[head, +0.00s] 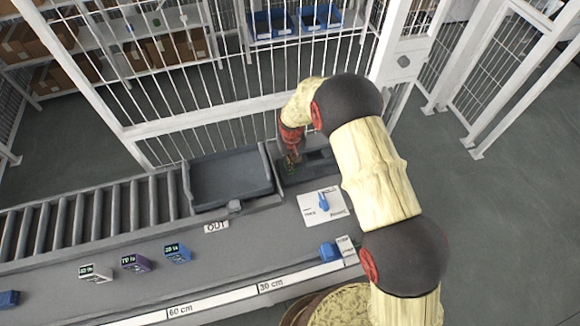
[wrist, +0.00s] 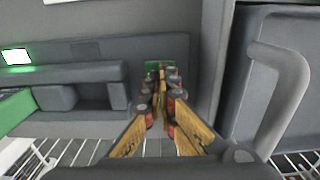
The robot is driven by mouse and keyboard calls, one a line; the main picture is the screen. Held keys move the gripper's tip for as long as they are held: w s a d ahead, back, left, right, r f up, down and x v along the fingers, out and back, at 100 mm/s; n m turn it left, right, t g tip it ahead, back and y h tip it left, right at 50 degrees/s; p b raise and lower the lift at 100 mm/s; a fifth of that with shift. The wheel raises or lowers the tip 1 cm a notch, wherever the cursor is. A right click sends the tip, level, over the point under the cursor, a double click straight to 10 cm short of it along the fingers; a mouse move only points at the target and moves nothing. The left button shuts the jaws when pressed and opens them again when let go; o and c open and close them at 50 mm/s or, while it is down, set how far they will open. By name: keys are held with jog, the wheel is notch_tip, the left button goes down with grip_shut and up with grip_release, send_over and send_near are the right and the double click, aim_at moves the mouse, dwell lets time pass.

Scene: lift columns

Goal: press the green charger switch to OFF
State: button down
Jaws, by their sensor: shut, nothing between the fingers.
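The green charger switch (wrist: 152,66) shows as a small green patch at my fingertips in the wrist view. My fingers hide much of it, so its ON or OFF position cannot be told. A bit of green also shows below my gripper (head: 291,163) in the head view. My gripper (wrist: 161,76) is shut and empty, its tips over or against the switch; whether they touch it is unclear. The dark grey charger housing (head: 318,158) stands at the back of the bench. In the wrist view a lit white-green display (wrist: 17,57) is at the left.
A dark tray (head: 232,178) lies left of the charger, beside a roller conveyor (head: 95,215). A white plate with a blue lever (head: 323,204) is in front. Several small labelled blocks (head: 137,262) stand on the bench. A white mesh fence (head: 220,115) rises behind.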

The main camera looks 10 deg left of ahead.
jog(key=shift+f, duration=0.15)
jog(key=shift+r+p, duration=1.35)
jog(key=shift+r, duration=2.2)
